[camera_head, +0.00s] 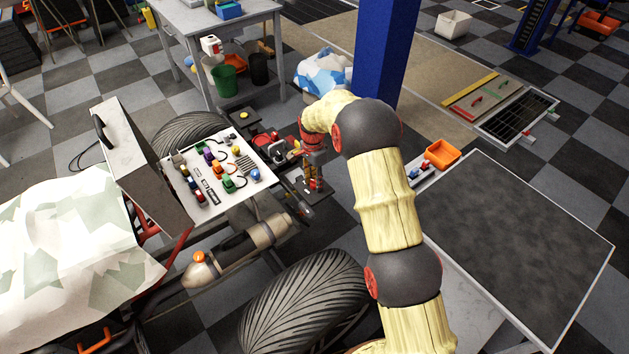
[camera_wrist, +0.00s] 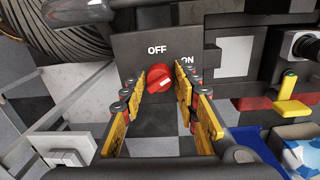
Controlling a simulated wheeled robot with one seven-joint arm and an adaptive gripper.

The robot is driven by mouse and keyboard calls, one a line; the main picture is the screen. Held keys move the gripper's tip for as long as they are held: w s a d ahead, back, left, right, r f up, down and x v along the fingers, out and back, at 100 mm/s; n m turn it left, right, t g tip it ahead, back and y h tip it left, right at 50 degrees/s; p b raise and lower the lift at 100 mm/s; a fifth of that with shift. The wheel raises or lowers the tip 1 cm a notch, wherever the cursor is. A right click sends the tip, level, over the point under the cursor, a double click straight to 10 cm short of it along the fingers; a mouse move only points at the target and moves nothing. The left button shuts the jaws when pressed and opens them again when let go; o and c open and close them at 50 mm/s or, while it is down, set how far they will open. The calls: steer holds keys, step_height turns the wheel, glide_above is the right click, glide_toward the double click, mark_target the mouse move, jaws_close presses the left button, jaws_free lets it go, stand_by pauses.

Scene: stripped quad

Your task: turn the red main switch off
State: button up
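The red main switch (camera_wrist: 158,78) is a round red knob with a pale mark, on a dark panel (camera_wrist: 140,48). The panel has "OFF" above the knob and "ON" to its upper right. The pale mark slants toward the right, on the "ON" side. My gripper (camera_wrist: 161,92) is open, with yellow-padded fingers left and right of the knob. Nothing is between the fingers except the view of the knob, and I cannot tell how far the tips are from it. In the head view my gripper (camera_head: 314,184) hangs beside the vehicle; I cannot make out the knob there.
A white board (camera_head: 215,175) with coloured connectors and an open grey case (camera_head: 145,165) lie left of my gripper. A tyre (camera_head: 305,310) is below. A blue post (camera_head: 386,50) stands behind my arm. A dark-topped table (camera_head: 520,240) is at right.

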steer(key=c, duration=0.6)
jaws_close()
steer(key=shift+n+p, duration=0.3)
steer(key=shift+r+n+p, duration=0.15)
steer(key=shift+n+p, duration=0.65)
steer(key=shift+n, duration=0.1)
steer(key=n+p, duration=0.1)
steer(key=n, duration=0.1)
steer(key=shift+n+p, duration=0.35)
steer(key=shift+n, duration=0.05)
steer(key=n+p, duration=0.1)
steer(key=n, duration=0.2)
steer(key=shift+p, duration=0.3)
steer(key=shift+a+n+t+p, duration=0.1)
steer(key=shift+n+t+p, duration=0.3)
steer(key=shift+n, duration=1.4)
